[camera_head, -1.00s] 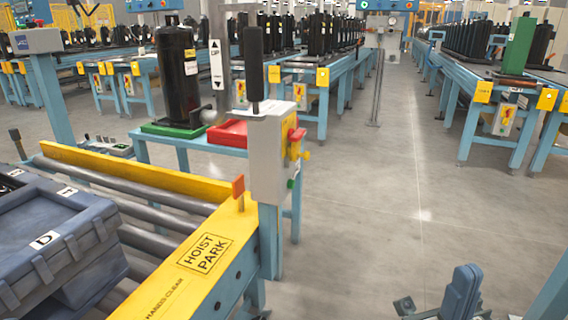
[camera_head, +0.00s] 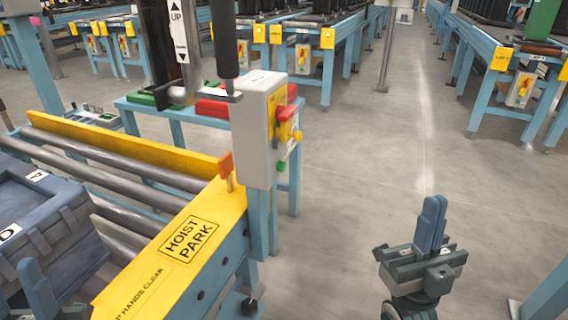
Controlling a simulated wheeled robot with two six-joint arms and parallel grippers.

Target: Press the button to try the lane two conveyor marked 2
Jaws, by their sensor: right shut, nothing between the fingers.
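A grey control box (camera_head: 258,125) stands on a blue post at the end of the near roller conveyor. Its side carries a red button (camera_head: 287,112), a yellow part (camera_head: 297,136) and a green button (camera_head: 281,167). No 2 can be read on it. Smaller boxes with red and yellow switches hang on farther lanes, one at the right (camera_head: 520,89) and one at the back (camera_head: 303,59); their marks are too small to read. My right gripper (camera_head: 433,222) is shut and empty, fingers upward, over the floor, well apart from every box. My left gripper (camera_head: 37,288) shows only partly at the bottom left.
The yellow HOIST PARK rail (camera_head: 185,245) and the rollers (camera_head: 120,182) lie at the left, with a dark blue crate (camera_head: 40,215). A black hoist handle (camera_head: 226,38) hangs beside the control box. The grey floor (camera_head: 370,190) between the lanes is clear.

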